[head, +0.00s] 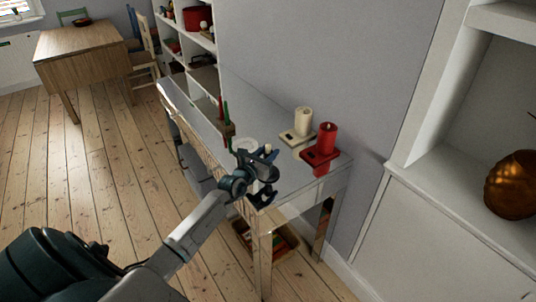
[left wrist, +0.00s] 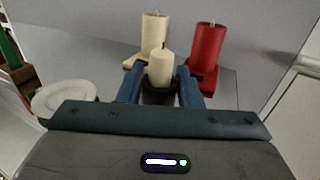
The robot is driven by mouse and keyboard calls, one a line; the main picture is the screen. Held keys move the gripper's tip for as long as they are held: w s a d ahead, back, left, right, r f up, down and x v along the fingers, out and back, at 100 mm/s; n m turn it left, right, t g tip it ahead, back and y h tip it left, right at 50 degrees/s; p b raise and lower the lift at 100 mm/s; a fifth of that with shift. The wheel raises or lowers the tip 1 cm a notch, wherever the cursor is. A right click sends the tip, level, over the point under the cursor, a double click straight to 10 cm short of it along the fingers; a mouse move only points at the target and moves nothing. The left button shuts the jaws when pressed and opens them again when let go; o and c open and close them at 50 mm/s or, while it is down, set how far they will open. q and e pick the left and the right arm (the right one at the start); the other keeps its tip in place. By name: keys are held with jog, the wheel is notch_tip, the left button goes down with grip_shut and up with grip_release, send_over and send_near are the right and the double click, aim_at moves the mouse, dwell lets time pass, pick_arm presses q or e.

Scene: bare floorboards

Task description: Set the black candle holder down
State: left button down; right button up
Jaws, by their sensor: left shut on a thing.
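My left gripper (head: 262,172) is over the front edge of a narrow glossy console table (head: 285,107). In the left wrist view its two blue fingers are shut around a black candle holder (left wrist: 158,97) with a short white candle (left wrist: 161,68) upright in it. The gripper mostly hides the holder in the head view. I cannot tell whether the holder touches the tabletop. Behind it stand a cream candle (left wrist: 154,35) on a cream holder (head: 297,138) and a red candle (left wrist: 207,43) on a red holder (head: 321,157). My right gripper is not in view.
A white dish (left wrist: 62,97) lies to the left of the gripper. Beyond it is a holder with thin red and green candles (head: 226,112). A wall backs the table. A white cabinet (head: 440,235) stands at the right, with a copper-coloured vase (head: 512,185) above.

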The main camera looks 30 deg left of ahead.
pick_arm(q)
jog(key=shift+f, duration=0.1)
jog(key=c, duration=1)
grip_release()
jog(key=shift+r, duration=0.25)
jog(key=s+p, duration=0.5)
jog(key=s, duration=0.7)
jog(key=shift+f, duration=0.1)
